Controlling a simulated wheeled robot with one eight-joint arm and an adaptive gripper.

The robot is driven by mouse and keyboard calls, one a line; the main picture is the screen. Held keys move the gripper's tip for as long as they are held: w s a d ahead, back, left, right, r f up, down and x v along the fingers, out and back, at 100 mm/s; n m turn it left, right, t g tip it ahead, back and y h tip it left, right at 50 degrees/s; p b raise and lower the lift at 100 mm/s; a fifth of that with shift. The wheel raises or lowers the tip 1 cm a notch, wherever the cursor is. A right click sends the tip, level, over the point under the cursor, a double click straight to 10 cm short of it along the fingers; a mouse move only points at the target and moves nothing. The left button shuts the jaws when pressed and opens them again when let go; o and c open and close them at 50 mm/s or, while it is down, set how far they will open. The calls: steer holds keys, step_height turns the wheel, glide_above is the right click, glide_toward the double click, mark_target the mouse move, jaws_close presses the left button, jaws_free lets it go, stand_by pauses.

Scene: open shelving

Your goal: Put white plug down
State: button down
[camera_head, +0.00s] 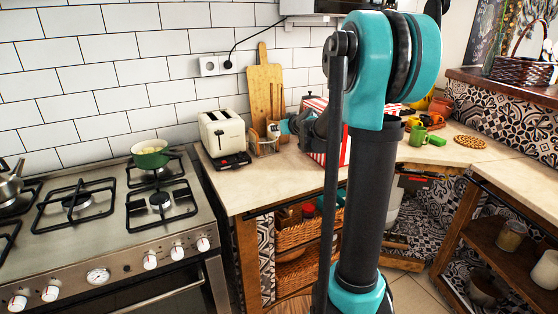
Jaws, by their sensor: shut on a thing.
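My gripper (279,128) reaches left from behind my arm's upright links, over the counter (240,192) near the back wall. It is shut on a small white thing at its tip, which looks like the white plug (272,131). The plug is small in view and partly covered by the gripper. It shows in front of the lower part of the wooden cutting boards (265,90), just above a small rack (262,147). I cannot tell whether it touches the rack or the boards.
A cream toaster (222,133) stands left of the gripper. A red-and-white striped box (312,150) stands close on the right. The front of the counter is clear. The stove (120,225) with a green pot (150,158) is at left.

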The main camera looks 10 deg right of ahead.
step_height(320, 180, down, 14)
steer(key=shift+r, duration=0.15)
stand_by(0.3)
steer(key=shift+f, duration=0.35)
steer(key=c, duration=1.4)
jaws_free()
steer(key=shift+r, duration=0.1)
